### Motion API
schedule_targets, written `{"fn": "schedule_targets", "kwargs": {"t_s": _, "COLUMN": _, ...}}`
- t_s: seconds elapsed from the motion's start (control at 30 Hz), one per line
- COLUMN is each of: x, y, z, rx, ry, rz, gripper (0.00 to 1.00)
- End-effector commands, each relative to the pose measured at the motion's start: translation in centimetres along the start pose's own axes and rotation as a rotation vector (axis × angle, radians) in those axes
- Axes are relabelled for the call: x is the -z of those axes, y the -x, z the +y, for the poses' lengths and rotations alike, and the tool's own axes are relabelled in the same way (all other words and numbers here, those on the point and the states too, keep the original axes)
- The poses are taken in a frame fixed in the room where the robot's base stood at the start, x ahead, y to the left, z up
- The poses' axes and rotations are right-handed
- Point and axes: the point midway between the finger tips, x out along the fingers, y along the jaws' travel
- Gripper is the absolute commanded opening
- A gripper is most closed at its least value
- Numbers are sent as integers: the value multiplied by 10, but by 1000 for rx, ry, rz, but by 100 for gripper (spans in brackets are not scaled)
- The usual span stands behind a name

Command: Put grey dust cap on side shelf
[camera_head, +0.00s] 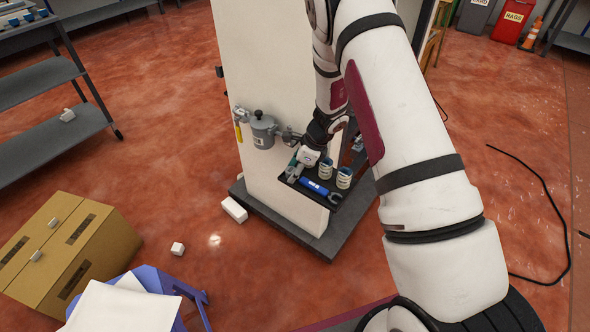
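A small dark side shelf (321,201) sticks out low on the white panel. A blue tool (314,187), a metal wrench-like piece (335,198) and two pale ringed cylinders (343,178) are on it. My gripper (295,172) points down at the shelf's left end, close to the panel. It is small and partly covered by my wrist, so I cannot tell if it is open or holds anything. I cannot make out a grey dust cap for certain. A grey canister with a black knob (263,133) is mounted on the panel left of my gripper.
The white panel (262,60) stands on a dark base (285,225). A white block (234,209) lies by the base. A cardboard box (95,255) and a blue stand (160,283) are at lower left. A grey rack (40,135) stands at left. A cable (545,190) lies at right.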

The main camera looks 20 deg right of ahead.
Motion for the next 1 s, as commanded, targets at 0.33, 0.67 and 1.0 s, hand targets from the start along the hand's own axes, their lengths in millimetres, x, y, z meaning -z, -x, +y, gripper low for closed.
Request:
{"fn": "schedule_targets", "kwargs": {"t_s": 0.33, "x": -1, "y": 67, "z": 0, "rx": 2, "ry": -2, "rz": 0, "gripper": 37}}
{"fn": "schedule_targets", "kwargs": {"t_s": 0.67, "x": -1, "y": 117, "z": 0, "rx": 2, "ry": -1, "rz": 0, "gripper": 37}}
{"fn": "schedule_targets", "kwargs": {"t_s": 1.0, "x": -8, "y": 134, "z": 3, "rx": -1, "ry": 31, "rz": -9, "gripper": 37}}
